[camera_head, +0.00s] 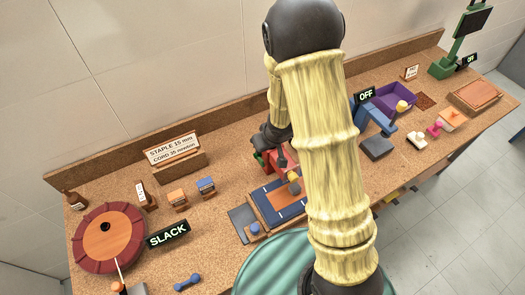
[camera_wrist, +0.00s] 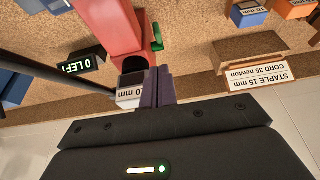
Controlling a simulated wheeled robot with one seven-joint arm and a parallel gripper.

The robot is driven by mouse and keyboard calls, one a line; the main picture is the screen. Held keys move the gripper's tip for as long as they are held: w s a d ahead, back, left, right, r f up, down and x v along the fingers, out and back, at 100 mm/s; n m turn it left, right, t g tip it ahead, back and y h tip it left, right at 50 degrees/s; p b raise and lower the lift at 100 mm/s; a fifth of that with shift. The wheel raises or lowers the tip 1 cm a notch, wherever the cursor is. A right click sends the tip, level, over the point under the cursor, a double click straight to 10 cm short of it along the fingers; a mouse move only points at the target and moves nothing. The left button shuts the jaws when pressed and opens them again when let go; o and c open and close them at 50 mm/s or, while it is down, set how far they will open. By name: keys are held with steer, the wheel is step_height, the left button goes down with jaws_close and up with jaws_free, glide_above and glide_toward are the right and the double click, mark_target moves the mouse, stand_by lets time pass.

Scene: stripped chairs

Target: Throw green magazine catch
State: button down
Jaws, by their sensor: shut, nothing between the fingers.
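The green magazine catch (camera_wrist: 157,36) sticks out from the side of a red stapler body (camera_wrist: 112,30) in the wrist view. My gripper (camera_wrist: 158,72) is shut and empty, with its dark fingers just below the catch in the picture. A gap shows between fingertips and catch, but I cannot tell the depth. A block labelled 10 mm (camera_wrist: 130,95) sits at the end of the red body, close beside the fingers. In the head view, my arm and wrist hide much of the red stapler (camera_head: 268,158).
A "0 LEFT" display (camera_wrist: 82,63) stands beside the stapler. A sign reading STAPLE 15 mm, CORD 35 newton (camera_head: 172,149) stands at the back. A round red-rimmed turntable (camera_head: 88,240) and a SLACK display (camera_head: 168,234) are left. An OFF display (camera_head: 365,95) and purple tray (camera_head: 385,97) are right.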

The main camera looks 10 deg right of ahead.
steer(key=p, duration=0.1)
glide_toward(258, 157)
steer(key=x, duration=0.5)
steer(key=shift+d+f, duration=0.1)
steer(key=shift+f, duration=0.15)
steer(key=shift+w+f, duration=0.1)
steer(key=shift+w, duration=0.05)
